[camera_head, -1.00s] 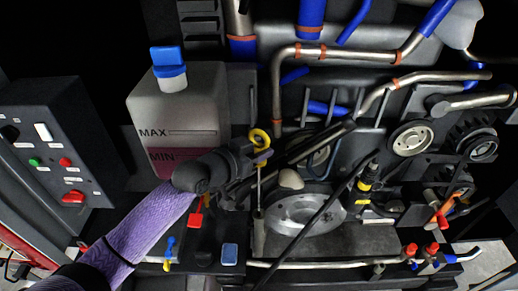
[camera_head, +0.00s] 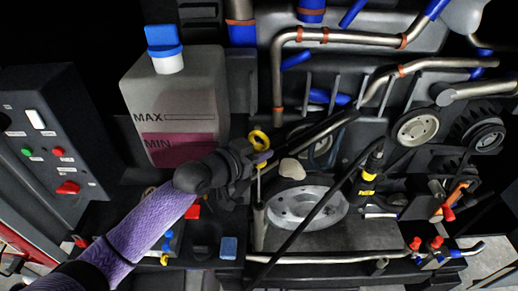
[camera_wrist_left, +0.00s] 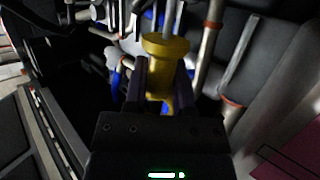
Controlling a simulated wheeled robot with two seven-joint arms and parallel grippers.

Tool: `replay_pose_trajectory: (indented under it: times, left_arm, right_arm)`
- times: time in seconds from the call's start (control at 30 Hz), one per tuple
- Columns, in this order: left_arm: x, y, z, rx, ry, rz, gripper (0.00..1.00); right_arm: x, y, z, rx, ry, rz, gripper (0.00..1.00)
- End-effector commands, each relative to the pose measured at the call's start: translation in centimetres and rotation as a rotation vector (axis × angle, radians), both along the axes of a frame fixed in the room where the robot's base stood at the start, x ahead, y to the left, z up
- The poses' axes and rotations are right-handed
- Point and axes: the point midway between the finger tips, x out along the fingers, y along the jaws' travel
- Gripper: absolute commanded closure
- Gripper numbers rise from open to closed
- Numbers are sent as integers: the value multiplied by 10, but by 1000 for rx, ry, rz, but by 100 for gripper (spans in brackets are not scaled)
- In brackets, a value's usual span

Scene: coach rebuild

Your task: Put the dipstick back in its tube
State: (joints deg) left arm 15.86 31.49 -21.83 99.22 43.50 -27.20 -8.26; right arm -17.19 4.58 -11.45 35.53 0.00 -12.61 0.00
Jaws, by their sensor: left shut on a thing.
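The dipstick has a yellow ring handle (camera_head: 259,139) and a thin rod hanging straight down from it. My left gripper (camera_head: 263,158) is shut on the dipstick just below the ring. In the left wrist view the yellow handle (camera_wrist_left: 166,72) sits between the two dark fingers (camera_wrist_left: 160,88). A narrow grey upright tube (camera_head: 259,222) stands below the handle, in line with the rod. The rod meets the tube's top in the head view; I cannot tell how far it is inside. My right gripper is not in view.
A reservoir (camera_head: 178,100) marked MAX and MIN, with a blue cap (camera_head: 163,40), stands behind my left arm. A round metal disc (camera_head: 308,205) lies right of the tube, with a black hose (camera_head: 318,212) crossing it. A switch panel (camera_head: 42,150) is at left.

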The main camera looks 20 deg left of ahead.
Motion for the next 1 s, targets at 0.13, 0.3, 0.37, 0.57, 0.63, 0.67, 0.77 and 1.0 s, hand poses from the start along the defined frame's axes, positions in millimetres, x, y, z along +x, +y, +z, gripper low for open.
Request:
replay_pose_trajectory:
  times: [0.13, 0.3, 0.37, 0.57, 0.63, 0.67, 0.77, 1.0]
  left_arm:
    - [0, 0, -9, 0, 0, 0, 100]
    - [0, 0, -18, 0, -1, 0, 100]
    - [0, 0, -21, 0, -1, 0, 100]
    - [0, 0, -31, 0, 0, 0, 100]
    - [0, 0, -34, 0, 0, 0, 100]
    - [0, 0, -35, 0, 0, 0, 100]
    - [0, 0, -36, 0, 0, 0, 100]
    - [0, 0, -35, 0, -1, 0, 100]
  right_arm:
    - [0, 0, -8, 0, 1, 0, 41]
    - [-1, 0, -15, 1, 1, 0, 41]
    - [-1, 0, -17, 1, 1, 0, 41]
    - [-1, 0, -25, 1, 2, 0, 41]
    - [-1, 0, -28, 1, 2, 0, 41]
    - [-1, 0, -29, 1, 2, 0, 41]
    - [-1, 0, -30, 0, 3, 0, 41]
    - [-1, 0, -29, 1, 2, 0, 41]
